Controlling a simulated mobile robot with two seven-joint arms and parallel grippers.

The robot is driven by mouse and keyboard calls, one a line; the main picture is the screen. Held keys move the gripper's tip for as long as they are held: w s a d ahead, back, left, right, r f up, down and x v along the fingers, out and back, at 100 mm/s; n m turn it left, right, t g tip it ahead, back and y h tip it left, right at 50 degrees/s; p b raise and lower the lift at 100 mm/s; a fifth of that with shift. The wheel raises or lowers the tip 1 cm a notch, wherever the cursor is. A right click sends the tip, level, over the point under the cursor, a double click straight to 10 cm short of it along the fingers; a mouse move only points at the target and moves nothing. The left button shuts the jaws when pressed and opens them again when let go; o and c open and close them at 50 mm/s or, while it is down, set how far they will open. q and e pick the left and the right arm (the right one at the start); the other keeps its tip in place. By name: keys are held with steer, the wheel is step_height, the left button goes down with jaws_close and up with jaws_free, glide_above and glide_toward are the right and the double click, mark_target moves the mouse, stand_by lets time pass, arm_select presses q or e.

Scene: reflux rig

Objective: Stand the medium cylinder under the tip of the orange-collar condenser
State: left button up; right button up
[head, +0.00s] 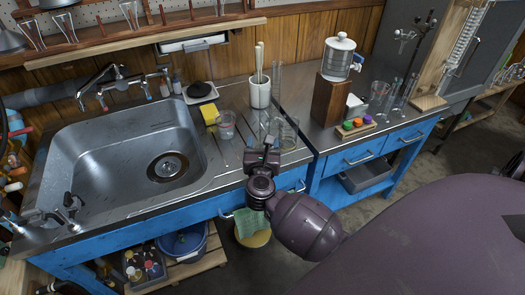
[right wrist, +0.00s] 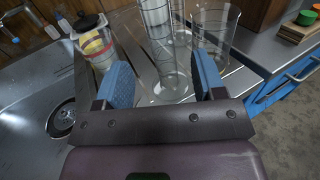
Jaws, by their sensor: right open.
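My right gripper (head: 266,148) is open over the counter right of the sink. In the right wrist view its two blue finger pads (right wrist: 162,80) stand apart. A tall clear glass cylinder (right wrist: 160,45) with ring markings stands upright in line with the gap between them. I cannot tell whether it is the medium one or whether its wall is within the fingers. A tall thin glass cylinder (head: 277,78) stands farther back in the head view. A coiled glass condenser (head: 467,38) is on a wooden board at the upper right; no orange collar can be made out. My left gripper is not in view.
A wide glass beaker (head: 289,134) stands close right of the gripper. Another beaker (head: 226,125), a yellow sponge (head: 210,114) and a white pestle jar (head: 260,94) are near. The sink (head: 105,180) is left; a wooden block (head: 332,101) and coloured-cap rack (head: 356,128) are right.

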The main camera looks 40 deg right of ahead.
mark_target(264, 131)
steer(key=shift+b+x, duration=0.5)
steer(key=shift+x, duration=3.2)
steer(key=c, duration=1)
